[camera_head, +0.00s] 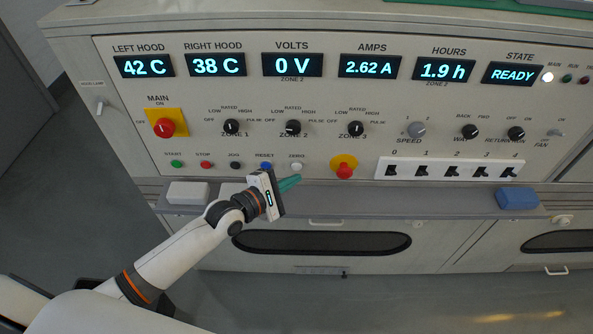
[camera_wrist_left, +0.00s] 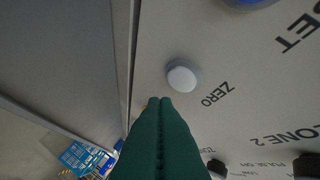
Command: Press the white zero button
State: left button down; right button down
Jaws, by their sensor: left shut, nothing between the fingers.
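The white zero button (camera_head: 297,165) is a small round cap in the lower button row of the panel, above the label ledge and right of the blue reset button (camera_head: 266,166). In the left wrist view the zero button (camera_wrist_left: 182,77) stands out from the panel beside its ZERO label. My left gripper (camera_head: 294,181) is shut and empty, its green fingers just below the button in the head view. In the left wrist view the fingertips (camera_wrist_left: 159,101) are close to the button's lower left; contact cannot be told. My right gripper is not in view.
A red mushroom button on a yellow plate (camera_head: 344,168) sits right of the zero button. A ledge (camera_head: 350,202) runs below the panel, with a white block (camera_head: 188,193) and a blue block (camera_head: 517,198) on it. Zone knobs are above.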

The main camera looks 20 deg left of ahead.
pick_arm(q)
jog(key=shift+w+a, duration=0.1)
jog(key=shift+w, duration=0.2)
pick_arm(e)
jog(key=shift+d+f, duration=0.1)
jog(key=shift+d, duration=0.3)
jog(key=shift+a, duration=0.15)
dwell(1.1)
pick_arm(q)
jog(key=shift+w+a, duration=0.15)
jog(key=shift+w, duration=0.3)
